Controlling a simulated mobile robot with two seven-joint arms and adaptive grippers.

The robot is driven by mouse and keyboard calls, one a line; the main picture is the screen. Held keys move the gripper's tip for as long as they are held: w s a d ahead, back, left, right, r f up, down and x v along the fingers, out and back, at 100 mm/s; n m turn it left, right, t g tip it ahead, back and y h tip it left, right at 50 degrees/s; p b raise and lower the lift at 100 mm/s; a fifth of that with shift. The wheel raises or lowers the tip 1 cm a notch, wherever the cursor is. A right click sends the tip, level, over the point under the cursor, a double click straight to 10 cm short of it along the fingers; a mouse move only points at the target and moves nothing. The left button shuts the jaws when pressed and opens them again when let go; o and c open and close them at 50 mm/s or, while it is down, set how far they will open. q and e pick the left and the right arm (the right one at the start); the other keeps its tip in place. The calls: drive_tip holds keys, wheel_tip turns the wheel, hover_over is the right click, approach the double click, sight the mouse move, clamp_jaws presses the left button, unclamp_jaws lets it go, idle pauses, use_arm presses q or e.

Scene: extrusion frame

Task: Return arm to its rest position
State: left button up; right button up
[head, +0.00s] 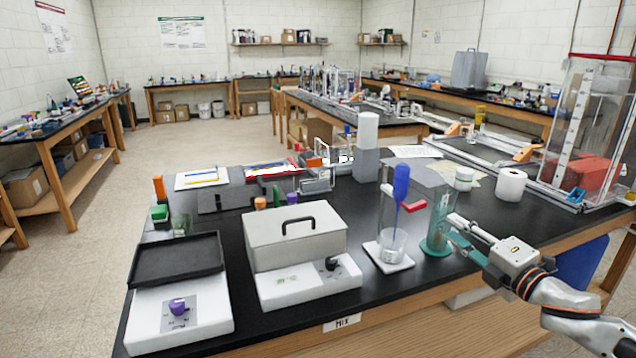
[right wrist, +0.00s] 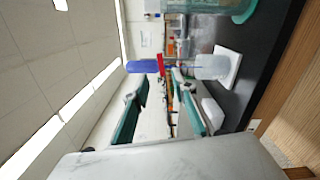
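My right gripper (head: 460,235) comes in from the right at the table's front edge. Its teal fingers show apart in the right wrist view (right wrist: 162,85), with nothing between them. It is next to a clear cylinder with a teal base (head: 437,228), overlapping its right side in the head view; I cannot tell if they touch. The cylinder's teal base shows at the top of the right wrist view (right wrist: 235,10), outside the fingers. My left gripper is not in view.
Left of the cylinder, a blue-handled tool (head: 401,182) with a red part stands in a glass beaker (head: 392,245) on a white pad. A grey lidded box (head: 295,238) and a black tray (head: 176,260) sit on white devices. A white roll (head: 511,184) stands behind the gripper.

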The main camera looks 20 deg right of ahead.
drive_tip(key=s+a+f+m+g, duration=0.1)
drive_tip(key=s+a+f+m, duration=0.2)
drive_tip(key=f, duration=0.6)
drive_tip(key=s+a+f+m+g, duration=0.2)
drive_tip(key=s+f+m, duration=0.1)
drive_tip(key=f, duration=0.6)
drive_tip(key=s+a+f+m+g, duration=0.1)
drive_tip(key=s+a+f+m, duration=0.25)
drive_tip(key=f, duration=0.55)
drive_tip(key=s+a+f+m+g, duration=0.1)
drive_tip(key=s+a+f+m, duration=0.1)
drive_tip(key=a, duration=0.4)
drive_tip(key=s+a+f+m+g+y, duration=0.1)
drive_tip(key=s+a+f+m, duration=0.2)
drive_tip(key=s+a+f, duration=0.2)
drive_tip(key=s+a+f+m+g, duration=0.1)
drive_tip(key=s+a+f+m, duration=0.1)
drive_tip(key=s+a+f, duration=0.2)
drive_tip(key=a+f, duration=0.2)
drive_tip(key=a, duration=0.2)
drive_tip(key=shift+f+y, duration=0.3)
drive_tip(key=shift+d, duration=0.2)
idle(1.6)
